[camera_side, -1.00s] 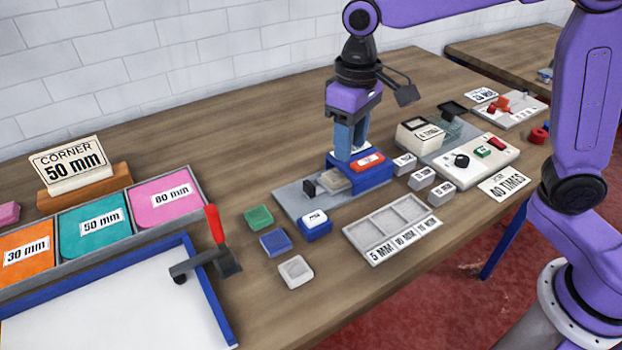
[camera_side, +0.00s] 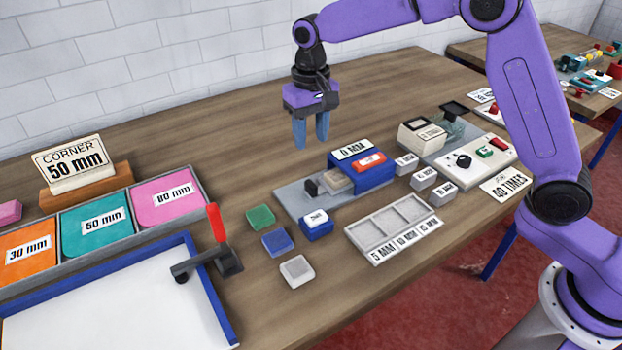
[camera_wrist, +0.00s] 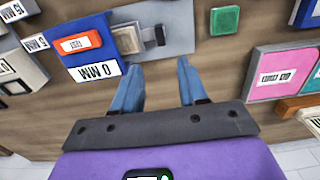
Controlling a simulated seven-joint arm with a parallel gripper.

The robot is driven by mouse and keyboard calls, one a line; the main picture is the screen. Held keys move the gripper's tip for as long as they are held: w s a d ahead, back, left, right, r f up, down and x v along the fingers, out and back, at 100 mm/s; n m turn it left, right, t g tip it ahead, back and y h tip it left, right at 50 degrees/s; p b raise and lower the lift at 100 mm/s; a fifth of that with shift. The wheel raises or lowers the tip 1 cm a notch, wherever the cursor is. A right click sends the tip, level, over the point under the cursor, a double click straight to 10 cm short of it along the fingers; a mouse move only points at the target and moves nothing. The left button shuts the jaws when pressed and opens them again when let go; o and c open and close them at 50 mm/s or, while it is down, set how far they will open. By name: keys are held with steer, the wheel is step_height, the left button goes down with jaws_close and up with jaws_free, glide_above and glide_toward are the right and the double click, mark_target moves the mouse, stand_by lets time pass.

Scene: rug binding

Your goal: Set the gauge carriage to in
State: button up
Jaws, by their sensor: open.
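The gauge carriage (camera_side: 358,169) is a blue block with a red label on top and a "0 MM" plate along its back edge.
A small blue-and-white block (camera_side: 316,224) stands at the plate's front. A grey tray (camera_side: 394,227) with millimetre labels lies in front, with small white blocks (camera_side: 423,178) behind it. A control box (camera_side: 475,158) is right. The wood behind the gauge is clear.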

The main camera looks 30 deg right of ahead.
mark_target(311, 184)
step_height(311, 184, down, 13)
steer(key=shift+r, duration=0.15)
stand_by(0.4)
jaws_close()
